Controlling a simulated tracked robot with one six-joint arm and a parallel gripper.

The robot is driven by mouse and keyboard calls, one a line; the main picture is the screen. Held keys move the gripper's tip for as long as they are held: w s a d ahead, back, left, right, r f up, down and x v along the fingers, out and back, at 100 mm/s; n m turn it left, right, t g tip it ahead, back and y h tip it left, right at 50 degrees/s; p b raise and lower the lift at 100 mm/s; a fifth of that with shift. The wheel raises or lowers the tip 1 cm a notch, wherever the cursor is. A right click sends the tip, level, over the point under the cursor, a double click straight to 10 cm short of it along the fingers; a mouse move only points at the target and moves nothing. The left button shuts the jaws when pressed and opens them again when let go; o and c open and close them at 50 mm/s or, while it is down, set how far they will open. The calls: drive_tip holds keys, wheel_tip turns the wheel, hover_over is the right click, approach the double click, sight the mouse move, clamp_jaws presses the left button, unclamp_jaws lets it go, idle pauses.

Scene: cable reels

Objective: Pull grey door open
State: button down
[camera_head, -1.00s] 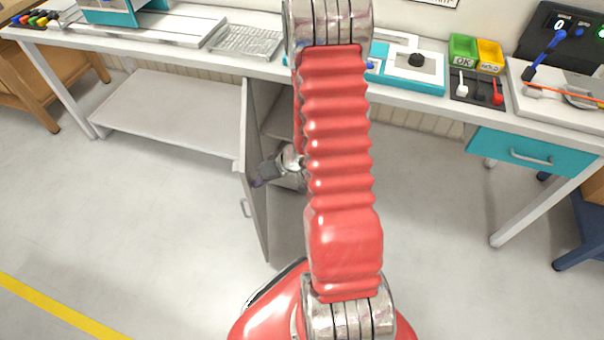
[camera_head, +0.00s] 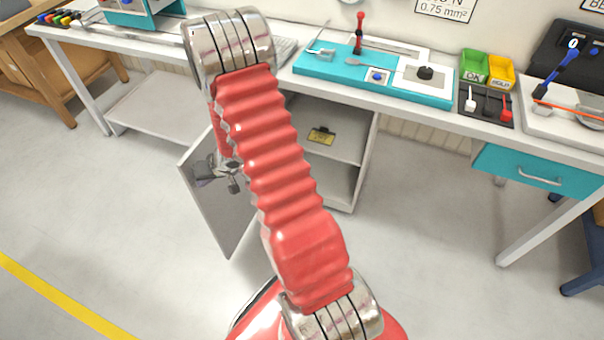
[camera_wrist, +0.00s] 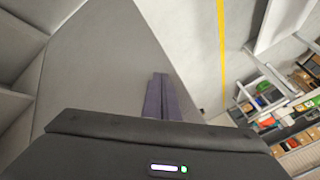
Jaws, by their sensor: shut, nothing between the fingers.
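The grey door (camera_head: 237,217) of the cabinet under the bench stands swung wide open, to the left of the cabinet opening. My gripper (camera_head: 197,178) is at the door's inner face, near its upper part. In the wrist view the two purple fingers (camera_wrist: 157,97) are together with nothing between them, in front of the grey door panel (camera_wrist: 105,60). I cannot tell whether they touch the door. The door's handle is not visible now. The open cabinet (camera_head: 350,190) shows shelves inside, partly hidden by my red arm.
A yellow-labelled item (camera_head: 321,136) lies on the cabinet's upper shelf. The white bench (camera_head: 400,105) runs above, with a teal panel (camera_head: 315,62) on it. A teal drawer (camera_head: 536,172) is at the right. The floor left of the door is clear.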

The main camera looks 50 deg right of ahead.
drive_tip(key=shift+w+a, duration=0.25)
drive_tip(key=shift+w, duration=0.3)
drive_tip(key=shift+w+a, duration=0.25)
drive_tip(key=shift+w, duration=0.3)
drive_tip(key=shift+s, duration=0.15)
drive_tip(key=s+a+r, duration=0.2)
drive_tip(key=s+r, duration=0.6)
drive_tip(key=s, duration=0.1)
idle(0.7)
